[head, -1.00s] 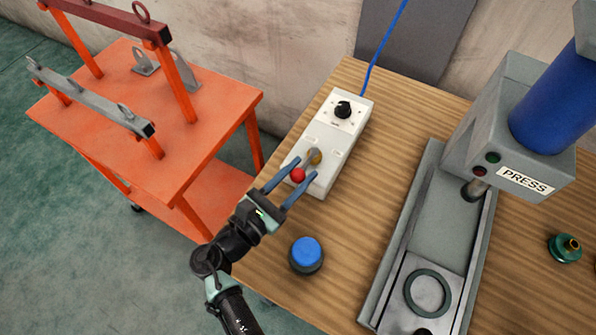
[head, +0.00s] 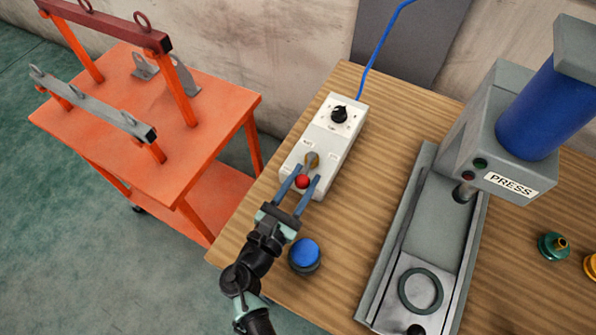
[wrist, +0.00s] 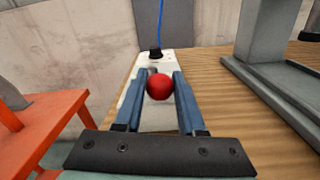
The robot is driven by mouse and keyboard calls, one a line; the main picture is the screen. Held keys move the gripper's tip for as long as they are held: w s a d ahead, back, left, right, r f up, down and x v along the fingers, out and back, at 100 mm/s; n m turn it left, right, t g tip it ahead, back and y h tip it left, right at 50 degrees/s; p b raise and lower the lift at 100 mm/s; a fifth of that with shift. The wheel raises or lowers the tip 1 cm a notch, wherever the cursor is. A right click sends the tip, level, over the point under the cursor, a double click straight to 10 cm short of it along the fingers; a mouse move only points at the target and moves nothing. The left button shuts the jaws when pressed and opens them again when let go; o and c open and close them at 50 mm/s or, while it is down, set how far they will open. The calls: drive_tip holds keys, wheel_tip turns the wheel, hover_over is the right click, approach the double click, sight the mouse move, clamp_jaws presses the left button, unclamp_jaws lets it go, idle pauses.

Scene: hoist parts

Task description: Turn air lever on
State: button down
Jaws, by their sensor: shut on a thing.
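The air lever is on a white control box (head: 322,146) on the wooden table. Its red ball knob (head: 302,181) sits at the front end, and its brass-coloured pivot (head: 311,160) is just behind. My gripper (head: 308,177) is shut on the red knob, with one blue finger on each side. In the wrist view the red knob (wrist: 160,86) lies between the fingers and hides the lever shaft. Small labels on the box are too small to read.
A black dial (head: 339,114) and a blue hose (head: 375,50) are at the box's back end. A press (head: 500,150) stands to the right, and an orange cart (head: 180,150) to the left.

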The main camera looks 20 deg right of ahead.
drive_tip(key=shift+s+d+n+t+y, duration=0.15)
drive_tip(key=shift+d+n+t+y, duration=0.05)
drive_tip(key=shift+n+t+y, duration=0.25)
drive_tip(key=c, duration=0.5)
unclamp_jaws()
drive_tip(key=b+v, duration=0.1)
drive_tip(key=v, duration=1.2)
drive_tip(key=shift+f, duration=0.1)
